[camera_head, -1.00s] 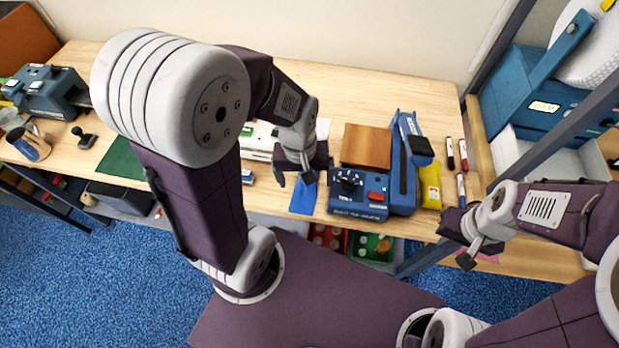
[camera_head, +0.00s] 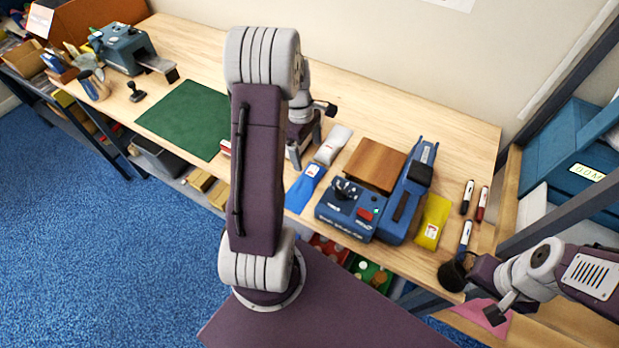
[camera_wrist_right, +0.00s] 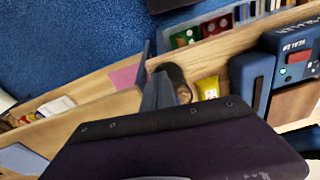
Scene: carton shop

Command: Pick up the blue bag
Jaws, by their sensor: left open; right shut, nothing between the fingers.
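The blue bag (camera_head: 305,187) lies flat on the wooden table, left of the blue sealing machine (camera_head: 350,209), with a pale label near its upper end. A white bag (camera_head: 333,145) lies just beyond it. My left gripper (camera_head: 306,146) is open and empty, pointing down beside the upper end of the blue bag and left of the white bag. My left arm hides part of the table there. My right gripper (camera_head: 497,306) is shut and empty near the table's front right corner, far from the blue bag; its fingers show in the right wrist view (camera_wrist_right: 152,88).
A wooden block (camera_head: 376,163), a yellow bag (camera_head: 432,222) and several markers (camera_head: 466,198) stand or lie to the right. A green mat (camera_head: 188,119) lies to the left. Bins with red and green interiors (camera_head: 368,273) sit below the table edge. A frame post rises at right.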

